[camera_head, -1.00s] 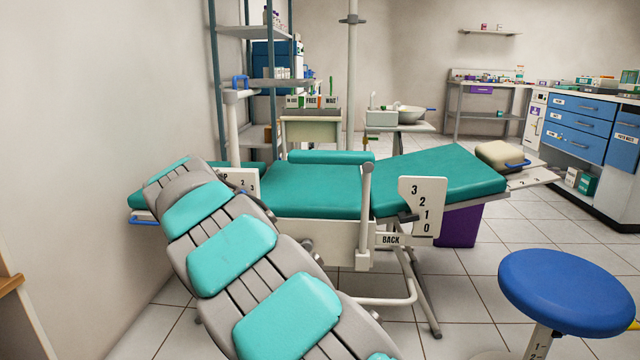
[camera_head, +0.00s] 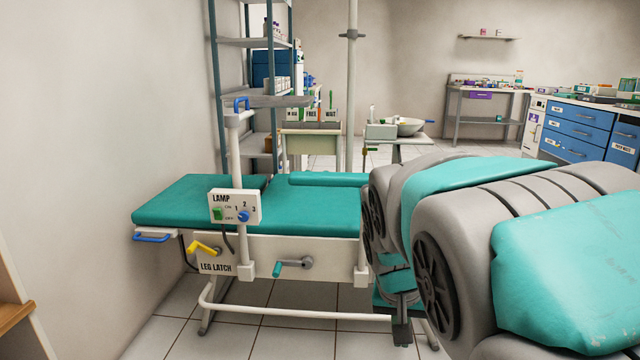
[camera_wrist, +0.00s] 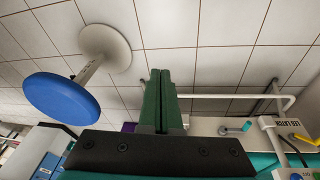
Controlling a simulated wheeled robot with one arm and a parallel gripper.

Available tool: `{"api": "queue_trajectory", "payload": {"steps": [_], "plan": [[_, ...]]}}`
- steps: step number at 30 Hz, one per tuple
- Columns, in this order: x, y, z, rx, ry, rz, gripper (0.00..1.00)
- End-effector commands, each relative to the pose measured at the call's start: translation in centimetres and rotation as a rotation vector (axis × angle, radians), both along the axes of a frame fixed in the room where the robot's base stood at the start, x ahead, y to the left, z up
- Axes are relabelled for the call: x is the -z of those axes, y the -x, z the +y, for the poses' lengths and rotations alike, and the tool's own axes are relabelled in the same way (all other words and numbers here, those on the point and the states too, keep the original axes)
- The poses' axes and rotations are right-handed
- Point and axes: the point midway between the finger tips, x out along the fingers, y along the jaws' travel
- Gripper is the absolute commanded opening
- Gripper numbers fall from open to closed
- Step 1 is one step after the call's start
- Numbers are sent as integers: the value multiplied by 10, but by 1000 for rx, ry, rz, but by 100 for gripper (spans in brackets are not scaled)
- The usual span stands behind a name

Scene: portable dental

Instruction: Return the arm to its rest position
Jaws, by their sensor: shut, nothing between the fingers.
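My grey and teal arm fills the right side of the head view, folded back close to the camera. My gripper (camera_wrist: 160,98) shows in the wrist view as two green fingers pressed together, with nothing between them. It is over the tiled floor, apart from the stool and the chair in that view. In the head view the gripper cannot be made out clearly behind the arm links. The teal dental chair (camera_head: 190,203) stands ahead, its right part hidden by my arm.
A lamp switch panel (camera_head: 235,207), a yellow leg latch handle (camera_head: 204,247) and a teal crank (camera_head: 292,266) are on the chair's near side. A blue stool (camera_wrist: 60,98) stands on the floor. A wall is at left; shelves (camera_head: 262,100) and blue drawers (camera_head: 580,130) stand behind.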

Motion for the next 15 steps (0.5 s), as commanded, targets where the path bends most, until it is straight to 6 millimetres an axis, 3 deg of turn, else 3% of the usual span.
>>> {"api": "queue_trajectory", "payload": {"steps": [1, 3, 9, 12, 15], "plan": [[-1, 29, -9, -12, -13, 43, 0], [6, 68, -16, -46, -34, 107, 0], [27, 172, -20, -165, -102, 275, 0], [34, 207, -17, -216, -128, 326, 0], [40, 229, -15, -251, -147, 362, 0]]}}
